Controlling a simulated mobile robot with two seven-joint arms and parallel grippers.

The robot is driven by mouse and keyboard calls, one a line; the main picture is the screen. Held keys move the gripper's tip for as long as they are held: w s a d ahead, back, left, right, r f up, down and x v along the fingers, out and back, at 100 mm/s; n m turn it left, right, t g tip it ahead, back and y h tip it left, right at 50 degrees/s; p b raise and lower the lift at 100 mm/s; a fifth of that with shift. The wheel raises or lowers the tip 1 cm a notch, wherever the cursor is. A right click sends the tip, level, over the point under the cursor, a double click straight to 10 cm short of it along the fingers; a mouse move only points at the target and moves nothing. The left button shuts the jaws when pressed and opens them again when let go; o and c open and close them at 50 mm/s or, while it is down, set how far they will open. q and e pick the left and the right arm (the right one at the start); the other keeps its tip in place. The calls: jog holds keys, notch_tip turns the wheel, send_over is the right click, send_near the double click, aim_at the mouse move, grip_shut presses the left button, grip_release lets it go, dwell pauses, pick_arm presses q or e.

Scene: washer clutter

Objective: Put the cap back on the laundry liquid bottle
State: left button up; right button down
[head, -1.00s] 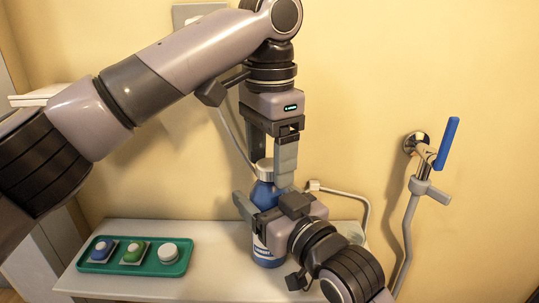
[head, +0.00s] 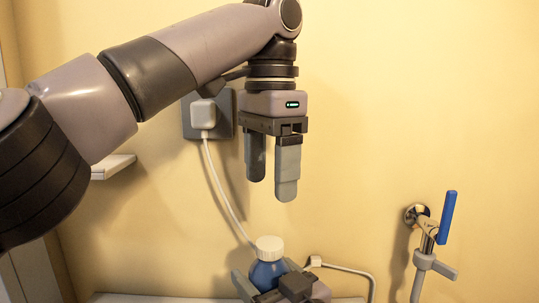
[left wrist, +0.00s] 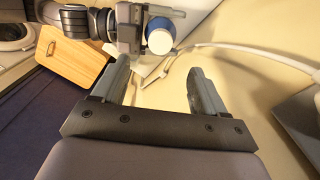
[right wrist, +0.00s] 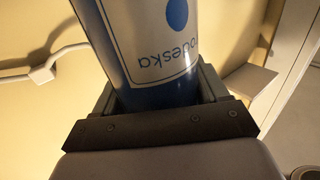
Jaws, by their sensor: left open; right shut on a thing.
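The blue laundry liquid bottle (head: 267,272) stands upright low in the head view. The white cap (head: 269,247) sits on top of its neck; how tightly it is seated I cannot tell. The cap also shows in the left wrist view (left wrist: 161,41). My left gripper (head: 271,186) is open and empty, pointing down above the cap with a clear gap. My right gripper (head: 266,284) is shut around the bottle's body. In the right wrist view the bottle's label (right wrist: 160,50) fills the space between the fingers. The bottle's base is hidden.
A wall socket with a white plug (head: 203,114) and hanging cord is behind my left gripper. A tap with a blue lever (head: 447,217) is on the wall at right.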

pick_arm(q)
jog(key=shift+r, duration=1)
pick_arm(e)
jog(key=shift+f, duration=0.1)
grip_release()
jog(key=shift+s+d, duration=0.1)
pick_arm(q)
jog(key=shift+f+b, duration=0.5)
jog(key=shift+f, duration=0.05)
pick_arm(e)
jog(key=v, duration=0.7)
